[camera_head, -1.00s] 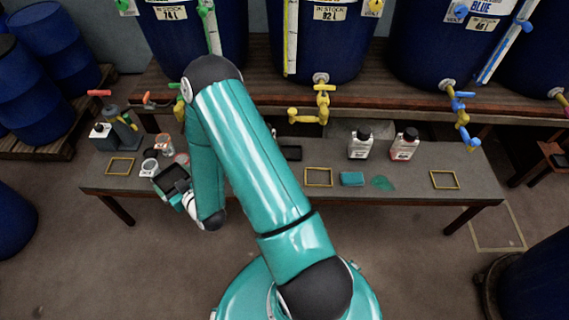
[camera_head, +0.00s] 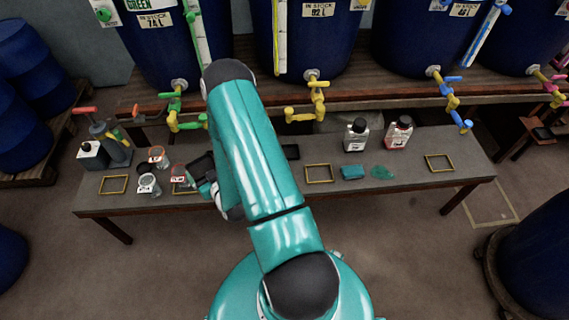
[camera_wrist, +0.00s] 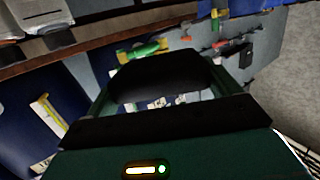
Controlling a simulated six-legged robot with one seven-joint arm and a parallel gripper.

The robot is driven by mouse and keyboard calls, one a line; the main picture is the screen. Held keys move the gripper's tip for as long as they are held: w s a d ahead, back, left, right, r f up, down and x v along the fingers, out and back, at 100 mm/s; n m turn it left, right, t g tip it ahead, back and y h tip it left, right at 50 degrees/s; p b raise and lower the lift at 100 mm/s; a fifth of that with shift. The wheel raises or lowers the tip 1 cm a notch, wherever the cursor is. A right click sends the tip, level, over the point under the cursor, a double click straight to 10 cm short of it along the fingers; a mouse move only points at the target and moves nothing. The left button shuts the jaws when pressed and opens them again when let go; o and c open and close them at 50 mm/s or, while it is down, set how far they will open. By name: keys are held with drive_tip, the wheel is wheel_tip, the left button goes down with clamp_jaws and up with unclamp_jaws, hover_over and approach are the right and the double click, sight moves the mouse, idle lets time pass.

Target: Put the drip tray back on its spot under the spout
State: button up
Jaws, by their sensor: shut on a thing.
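A dark drip tray (camera_head: 201,164) is in my gripper (camera_head: 208,184), above the front part of the bench, left of my arm in the head view. My gripper is shut on it; the arm hides part of the hold. In the wrist view a black shape, seemingly the tray (camera_wrist: 165,75), fills the middle. Green (camera_head: 174,104), yellow (camera_head: 315,98) and blue-handled (camera_head: 440,84) spouts hang from the vats. Yellow square outlines mark the bench, at far left (camera_head: 113,184), in the middle (camera_head: 319,182) and at right (camera_head: 439,170). Another outline lies just left of the tray, with a jar in it.
Glass jars (camera_head: 149,185) and a grey container (camera_head: 93,154) stand on the bench's left. Another flat dark thing (camera_head: 291,152) lies beside my arm. Two bottles (camera_head: 356,135), a blue sponge (camera_head: 353,172) and a teal patch (camera_head: 383,172) are at right.

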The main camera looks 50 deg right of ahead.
drive_tip(key=s+d+f+m+g+h, duration=0.3)
drive_tip(key=s+d+f+h, duration=0.1)
drive_tip(key=s+d, duration=0.95)
drive_tip(key=s+d+f+m+g+h, duration=0.2)
drive_tip(key=s+d+f+m+h, duration=0.2)
drive_tip(key=s+d, duration=0.95)
drive_tip(key=w+f, duration=0.3)
drive_tip(key=w+a+f, duration=0.1)
drive_tip(key=w+f, duration=0.2)
drive_tip(key=w, duration=0.1)
drive_tip(key=w+a+f, duration=0.1)
drive_tip(key=w+f, duration=0.2)
drive_tip(key=shift+w, duration=0.25)
drive_tip(key=shift+w+f, duration=0.35)
drive_tip(key=shift+f, duration=0.8)
drive_tip(key=shift+w+f, duration=0.15)
drive_tip(key=shift+f, duration=0.75)
drive_tip(key=shift+f, duration=0.1)
